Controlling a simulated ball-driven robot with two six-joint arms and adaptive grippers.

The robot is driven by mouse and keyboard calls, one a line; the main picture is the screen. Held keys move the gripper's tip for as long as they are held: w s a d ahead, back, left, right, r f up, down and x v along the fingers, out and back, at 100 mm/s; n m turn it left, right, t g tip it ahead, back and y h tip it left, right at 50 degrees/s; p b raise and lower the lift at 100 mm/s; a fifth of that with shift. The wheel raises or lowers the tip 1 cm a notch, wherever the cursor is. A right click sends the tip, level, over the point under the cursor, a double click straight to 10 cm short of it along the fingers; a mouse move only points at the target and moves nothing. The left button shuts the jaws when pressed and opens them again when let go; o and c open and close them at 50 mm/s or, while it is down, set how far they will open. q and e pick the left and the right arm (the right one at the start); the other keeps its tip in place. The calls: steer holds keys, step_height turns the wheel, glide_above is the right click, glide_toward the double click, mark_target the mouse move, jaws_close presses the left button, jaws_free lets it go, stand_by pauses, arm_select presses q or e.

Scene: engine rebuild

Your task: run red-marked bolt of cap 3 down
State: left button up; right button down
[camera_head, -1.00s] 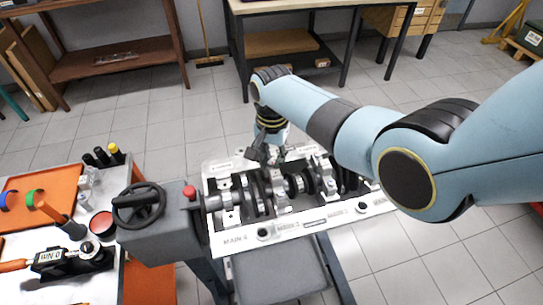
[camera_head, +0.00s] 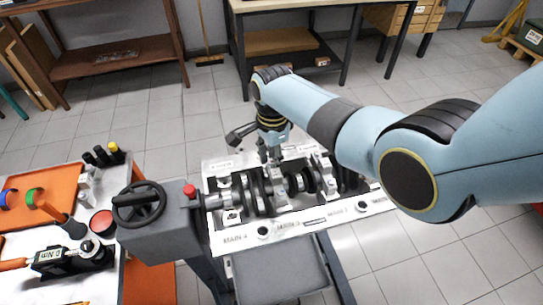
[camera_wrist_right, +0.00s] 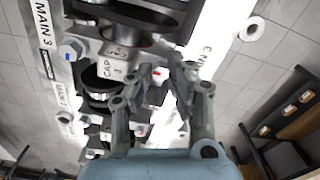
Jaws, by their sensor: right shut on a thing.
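The engine block (camera_head: 222,238) lies crankshaft-up on its stand, with labels such as MAIN 4 on its near rail. Cap 3 (camera_wrist_right: 112,70) is a light metal block over the crankshaft in the right wrist view. The red-marked bolt (camera_wrist_right: 157,73) shows as a small red spot beside cap 3, between my fingertips. My right gripper (camera_wrist_right: 162,80) is shut on this bolt; its fingers hide most of it, so its height cannot be told. My left gripper is out of view.
A handwheel (camera_head: 139,205) and a red button (camera_head: 190,190) stand at the block's left end. The left bench holds a tool with a "0 Nm" display (camera_head: 70,258) and an orange tray (camera_head: 70,178).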

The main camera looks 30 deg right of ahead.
steer(key=shift+w+r, duration=0.1)
steer(key=shift+w, duration=0.05)
steer(key=c, duration=1.3)
jaws_free()
steer(key=shift+o, duration=0.3)
steer(key=shift+r, duration=4)
